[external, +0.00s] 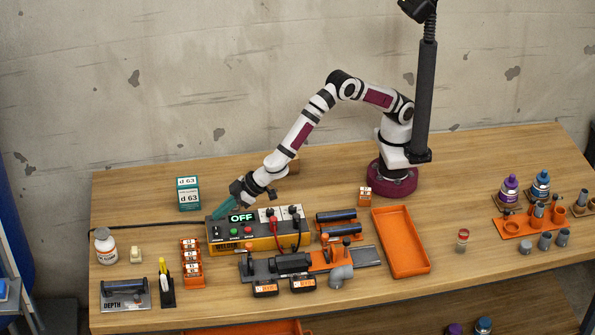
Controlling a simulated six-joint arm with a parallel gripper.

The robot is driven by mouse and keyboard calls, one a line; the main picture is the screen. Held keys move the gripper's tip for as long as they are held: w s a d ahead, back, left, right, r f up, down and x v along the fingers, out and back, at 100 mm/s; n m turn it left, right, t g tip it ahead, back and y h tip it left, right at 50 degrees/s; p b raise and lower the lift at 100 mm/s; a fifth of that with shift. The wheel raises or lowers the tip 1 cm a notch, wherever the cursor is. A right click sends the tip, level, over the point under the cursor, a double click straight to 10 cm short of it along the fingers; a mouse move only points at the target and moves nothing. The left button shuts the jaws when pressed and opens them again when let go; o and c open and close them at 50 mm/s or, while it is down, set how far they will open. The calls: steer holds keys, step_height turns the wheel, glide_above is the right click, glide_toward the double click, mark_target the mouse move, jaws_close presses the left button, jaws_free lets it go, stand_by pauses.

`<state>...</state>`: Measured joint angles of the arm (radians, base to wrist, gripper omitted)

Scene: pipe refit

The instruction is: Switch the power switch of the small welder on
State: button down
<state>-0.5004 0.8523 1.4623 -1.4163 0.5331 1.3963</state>
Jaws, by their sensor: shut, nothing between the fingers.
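The small welder (230,247) is a yellow and dark box near the middle-left of the table. Its lit display (241,217) reads OFF in green. Its top face carries a green button (233,231), a red button (248,230) and cable sockets. My gripper (218,213) has teal fingers, shut and empty, pointing down and left at the welder's rear left corner. I cannot tell whether the fingertips touch the welder.
A black cable (150,226) runs left from the welder. A teal d 63 box (188,194) stands behind left. The orange clamp rig (318,262) lies in front, and an orange tray (400,241) sits to the right. An orange block rack (191,262) stands left of the welder.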

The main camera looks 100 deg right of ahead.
mark_target(215, 227)
steer(key=shift+d+f, duration=0.15)
steer(key=shift+f, duration=0.85)
steer(key=shift+d+f, duration=0.1)
steer(key=shift+f, duration=0.85)
steer(key=shift+d+f, duration=0.2)
steer(key=shift+f, duration=0.2)
steer(key=shift+s+a, duration=0.1)
steer(key=shift+a+r, duration=0.15)
steer(key=shift+a, duration=0.6)
steer(key=shift+r, duration=0.1)
